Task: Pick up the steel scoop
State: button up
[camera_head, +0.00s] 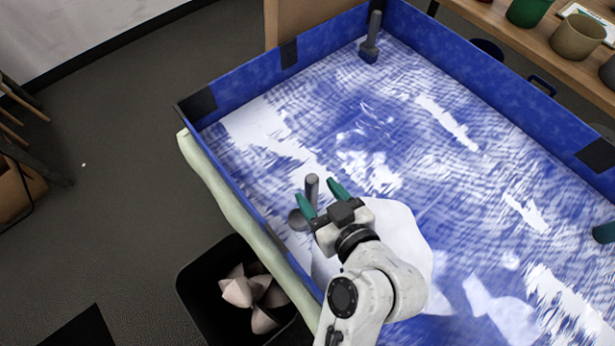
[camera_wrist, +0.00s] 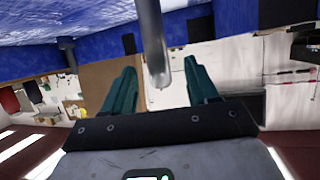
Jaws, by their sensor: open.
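The steel scoop is a grey metal piece with an upright cylindrical handle (camera_head: 312,186) and a rounded part (camera_head: 298,220), near the left wall of the blue tray. My gripper (camera_head: 315,191) has green fingers standing apart, with the handle showing between or just beyond their tips. In the wrist view the handle (camera_wrist: 151,35) reaches down from the top edge, and its end lies between the open fingers (camera_wrist: 160,68). I see no clear contact with either finger. The scoop's lower part is partly hidden by my gripper in the head view and out of frame in the wrist view.
The blue-walled tray (camera_head: 240,85) has a blue and white patterned floor. A grey tool (camera_head: 370,40) stands in its far corner. A black bin (camera_head: 195,290) with pale crumpled pieces stands outside at left. A wooden shelf (camera_head: 510,38) with pots is at upper right.

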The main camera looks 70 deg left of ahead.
aim_at(308, 179)
jog(key=shift+p+x, duration=0.65)
jog(key=shift+x, duration=2.35)
jog(key=shift+w, duration=0.1)
grip_shut()
